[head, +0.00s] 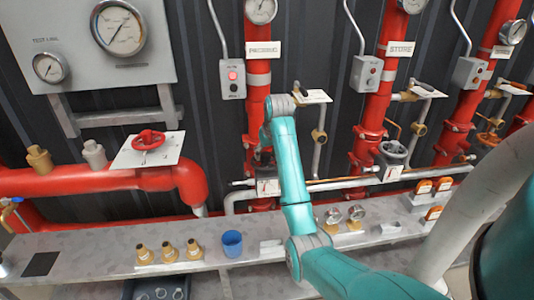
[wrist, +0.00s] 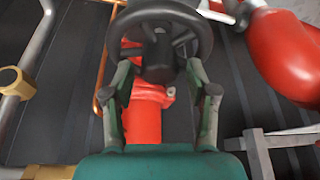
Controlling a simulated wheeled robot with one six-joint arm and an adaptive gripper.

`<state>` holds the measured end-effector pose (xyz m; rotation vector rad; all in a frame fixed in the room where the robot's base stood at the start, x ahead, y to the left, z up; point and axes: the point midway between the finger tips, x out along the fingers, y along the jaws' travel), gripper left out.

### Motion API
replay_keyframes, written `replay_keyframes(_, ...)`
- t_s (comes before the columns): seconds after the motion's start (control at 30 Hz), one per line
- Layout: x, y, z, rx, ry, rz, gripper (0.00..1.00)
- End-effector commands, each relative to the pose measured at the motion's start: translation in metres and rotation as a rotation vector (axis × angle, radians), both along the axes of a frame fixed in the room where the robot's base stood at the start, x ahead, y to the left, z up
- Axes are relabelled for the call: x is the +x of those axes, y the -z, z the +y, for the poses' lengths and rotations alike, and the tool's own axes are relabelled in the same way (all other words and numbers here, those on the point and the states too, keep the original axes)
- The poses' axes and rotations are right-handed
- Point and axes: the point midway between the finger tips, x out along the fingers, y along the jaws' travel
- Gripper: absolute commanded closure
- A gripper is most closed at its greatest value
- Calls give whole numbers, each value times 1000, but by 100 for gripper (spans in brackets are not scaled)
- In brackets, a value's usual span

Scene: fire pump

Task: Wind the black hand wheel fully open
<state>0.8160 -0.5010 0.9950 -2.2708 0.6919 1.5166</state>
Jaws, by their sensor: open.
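My gripper (wrist: 158,72) is open, with one finger on each side of the wheel's near part. The fingertips overlap the rim in the picture; I cannot tell whether they touch it. In the head view my teal arm covers the gripper and most of this wheel's area on the left riser (head: 258,110).
A red hand wheel (head: 148,140) is on the left pipe. A grey pipe with a brass valve (head: 319,136) stands beside my arm. The bench (head: 100,250) below holds brass fittings and a blue cup (head: 232,244).

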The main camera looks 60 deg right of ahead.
Motion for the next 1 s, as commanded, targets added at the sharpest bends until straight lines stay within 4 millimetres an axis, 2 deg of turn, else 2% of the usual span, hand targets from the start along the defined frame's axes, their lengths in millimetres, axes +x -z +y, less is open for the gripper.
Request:
replay_keyframes(0.1,1,0,1,0,119,1,42)
replay_keyframes(0.37,1,0,2,0,249,1,42)
replay_keyframes(0.8,5,0,3,0,784,1,42)
replay_keyframes(1.0,5,0,3,0,890,0,42)
